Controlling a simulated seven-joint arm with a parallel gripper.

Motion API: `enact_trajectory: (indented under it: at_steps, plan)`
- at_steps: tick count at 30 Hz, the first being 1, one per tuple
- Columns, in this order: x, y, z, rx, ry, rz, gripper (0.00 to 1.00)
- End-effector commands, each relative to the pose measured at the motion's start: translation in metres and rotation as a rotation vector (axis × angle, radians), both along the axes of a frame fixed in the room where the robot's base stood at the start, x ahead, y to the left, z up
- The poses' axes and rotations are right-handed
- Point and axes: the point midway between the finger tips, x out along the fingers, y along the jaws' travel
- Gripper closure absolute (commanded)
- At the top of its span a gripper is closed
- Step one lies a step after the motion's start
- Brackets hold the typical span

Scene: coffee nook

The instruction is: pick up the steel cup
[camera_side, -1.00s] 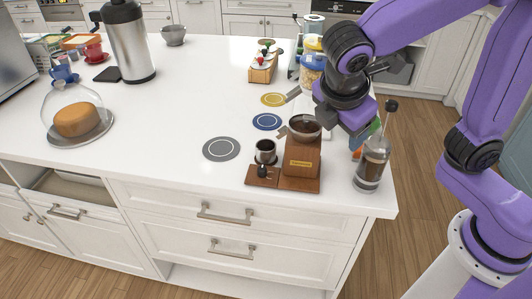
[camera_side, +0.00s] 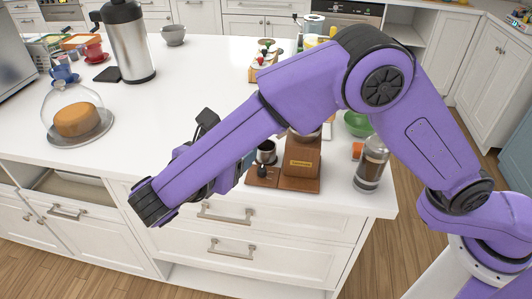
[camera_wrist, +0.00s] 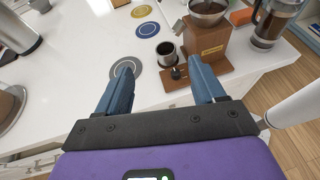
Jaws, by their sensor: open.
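The small steel cup (camera_side: 266,154) has a dark inside and a black handle at its front. It stands upright on the wooden base of the coffee grinder. In the wrist view the cup (camera_wrist: 167,58) is beyond my fingertips, between their lines. My gripper (camera_wrist: 156,72) is open and empty, with its two blue fingers pointing toward the cup and apart from it. In the side view my purple arm hides most of the gripper.
The wooden grinder (camera_side: 302,165) stands right of the cup, with a glass press (camera_side: 371,163) farther right. A grey round mat (camera_wrist: 126,67) lies left of the cup. A cake dome (camera_side: 78,115) and a steel flask (camera_side: 130,45) stand on the left.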

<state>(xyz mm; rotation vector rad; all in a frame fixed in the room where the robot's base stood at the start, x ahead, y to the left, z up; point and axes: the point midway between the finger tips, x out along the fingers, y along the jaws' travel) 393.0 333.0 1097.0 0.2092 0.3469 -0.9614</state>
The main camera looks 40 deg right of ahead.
Motion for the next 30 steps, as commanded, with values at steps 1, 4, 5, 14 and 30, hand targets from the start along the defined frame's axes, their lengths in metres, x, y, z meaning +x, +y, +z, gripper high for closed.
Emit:
enact_trajectory:
  at_steps: [1, 4, 5, 14, 30]
  plan:
    - [0.001, -0.002, -0.015, -0.006, 0.003, -0.002, 0.31]
    - [0.001, -0.001, -0.037, -0.002, 0.002, -0.002, 0.31]
    - [0.001, -0.001, -0.043, -0.002, 0.002, -0.002, 0.31]
    - [0.005, -0.009, -0.073, 0.002, 0.0, -0.005, 0.31]
    - [0.055, -0.082, -0.109, 0.004, 0.0, -0.006, 0.31]
